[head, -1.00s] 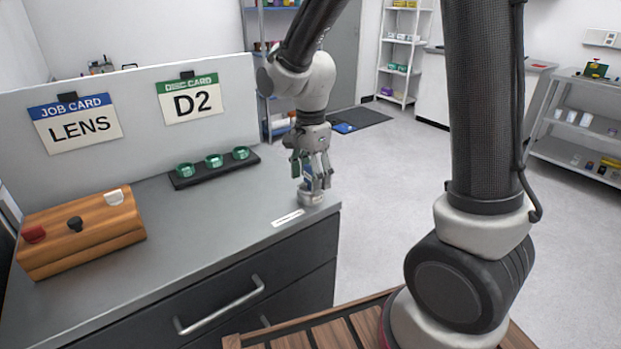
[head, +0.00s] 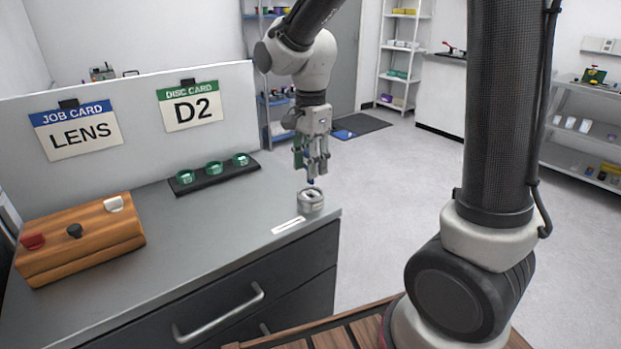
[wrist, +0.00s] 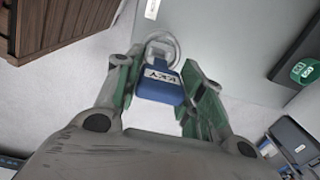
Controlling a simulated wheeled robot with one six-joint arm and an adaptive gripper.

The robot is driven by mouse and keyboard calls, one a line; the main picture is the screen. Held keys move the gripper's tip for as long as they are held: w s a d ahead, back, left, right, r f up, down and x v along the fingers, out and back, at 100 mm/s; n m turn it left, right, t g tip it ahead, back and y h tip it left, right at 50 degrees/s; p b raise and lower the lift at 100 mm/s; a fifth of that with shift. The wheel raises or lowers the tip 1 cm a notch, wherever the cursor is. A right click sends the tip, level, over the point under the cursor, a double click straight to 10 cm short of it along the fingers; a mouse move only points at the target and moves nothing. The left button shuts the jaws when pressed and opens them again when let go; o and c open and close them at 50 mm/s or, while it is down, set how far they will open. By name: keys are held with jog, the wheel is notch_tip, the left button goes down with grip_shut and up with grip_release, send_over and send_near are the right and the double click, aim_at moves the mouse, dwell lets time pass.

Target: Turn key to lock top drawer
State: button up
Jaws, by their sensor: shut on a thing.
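My gripper (head: 311,174) is shut on a blue-headed key (wrist: 160,86), with a finger on each side of it. In the wrist view the key's head bears a white label with dark lettering. In the head view the key is mostly hidden by the fingers, and its lower end shows just above the lock. The lock (head: 311,200) is a short, round, pale metal cylinder on the bench's right front corner. The key appears to be above the lock and apart from it. The top drawer (head: 235,297), dark with a metal bar handle, looks closed.
A white label strip (head: 288,225) lies beside the lock. A wooden block (head: 80,240) with red, black and white knobs stands at left. A dark rack (head: 215,172) holds green rings. Cards reading LENS and D2 hang on the back panel.

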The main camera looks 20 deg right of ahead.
aim_at(311, 184)
jog(key=shift+r, duration=1.6)
jog(key=shift+f, duration=3.1)
jog(key=shift+f, duration=1.3)
jog(key=n, duration=0.3)
jog(key=shift+n, duration=1.9)
